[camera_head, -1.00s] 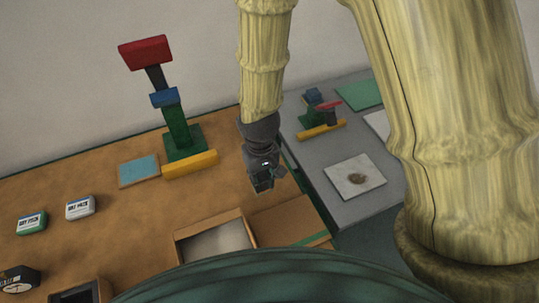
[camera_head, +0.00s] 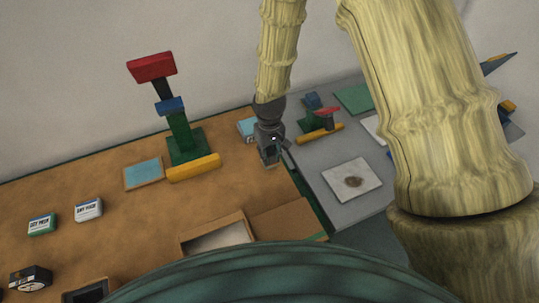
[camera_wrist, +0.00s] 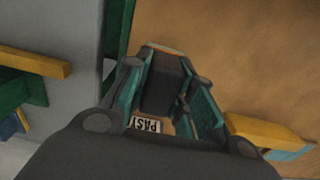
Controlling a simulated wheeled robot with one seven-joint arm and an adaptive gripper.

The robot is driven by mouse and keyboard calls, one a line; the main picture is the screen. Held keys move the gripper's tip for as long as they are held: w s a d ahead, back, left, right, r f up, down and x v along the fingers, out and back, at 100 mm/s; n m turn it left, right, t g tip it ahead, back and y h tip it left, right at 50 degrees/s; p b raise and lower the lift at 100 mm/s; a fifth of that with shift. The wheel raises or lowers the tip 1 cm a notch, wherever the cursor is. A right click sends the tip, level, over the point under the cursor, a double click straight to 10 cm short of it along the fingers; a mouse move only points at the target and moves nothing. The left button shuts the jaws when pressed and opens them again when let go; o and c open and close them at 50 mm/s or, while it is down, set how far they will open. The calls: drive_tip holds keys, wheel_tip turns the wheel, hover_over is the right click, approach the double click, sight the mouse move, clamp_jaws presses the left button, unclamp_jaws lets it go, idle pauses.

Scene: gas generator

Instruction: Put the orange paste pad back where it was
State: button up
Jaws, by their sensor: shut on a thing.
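My gripper (camera_head: 270,158) is over the right part of the brown table (camera_head: 110,215), near the gap to the grey table. In the wrist view my gripper (camera_wrist: 165,95) is shut on the orange paste pad (camera_wrist: 150,124). Only a pale label strip reading "PAST" and a thin orange edge show of it between the fingers; the rest is hidden. The pad cannot be made out in the head view, and I cannot tell its height above the table.
A block tower (camera_head: 180,130) with a yellow bar (camera_head: 194,167) stands left of my gripper. A light blue object (camera_head: 247,129) lies behind it. An open carton (camera_head: 240,220) is in front. The grey table (camera_head: 335,210) on the right holds blocks and a spotted white sheet (camera_head: 352,179).

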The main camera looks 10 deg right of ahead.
sight(269, 150)
drive_tip(key=shift+f, duration=0.9)
drive_tip(key=shift+f, duration=0.15)
drive_tip(key=o, duration=1)
drive_tip(key=shift+r+b, duration=1.55)
drive_tip(key=shift+r, duration=4.6)
